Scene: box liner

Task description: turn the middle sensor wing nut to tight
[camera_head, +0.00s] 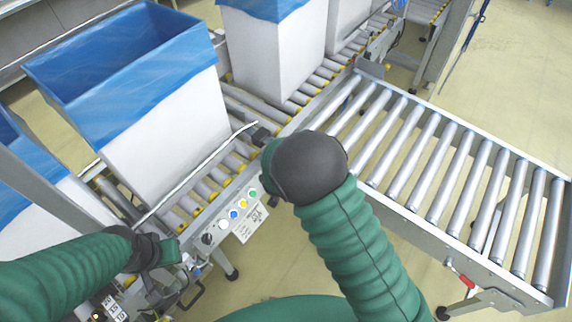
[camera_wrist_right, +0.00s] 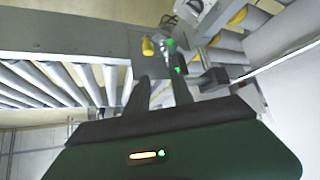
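In the right wrist view, my right gripper (camera_wrist_right: 160,78) has its two dark fingers apart, with no object visible between them. Just beyond the fingertips is a small sensor fitting (camera_wrist_right: 168,54) with green lights, beside the grey conveyor side rail (camera_wrist_right: 80,40). A small yellow part (camera_wrist_right: 148,46) sits left of the fitting; I cannot tell whether it is the wing nut. In the head view my right forearm and wrist hide most of this spot, and the right gripper (camera_head: 266,152) is largely covered. My left gripper (camera_head: 168,254) is near the button panel, its fingers too unclear to judge.
A button panel (camera_head: 232,216) is on the near conveyor side. A white box with a blue liner (camera_head: 165,130) stands on the rollers, with another box (camera_head: 275,50) behind. A roller conveyor (camera_head: 440,170) extends right, empty. A thin metal guide rail (camera_head: 200,170) runs along the boxes.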

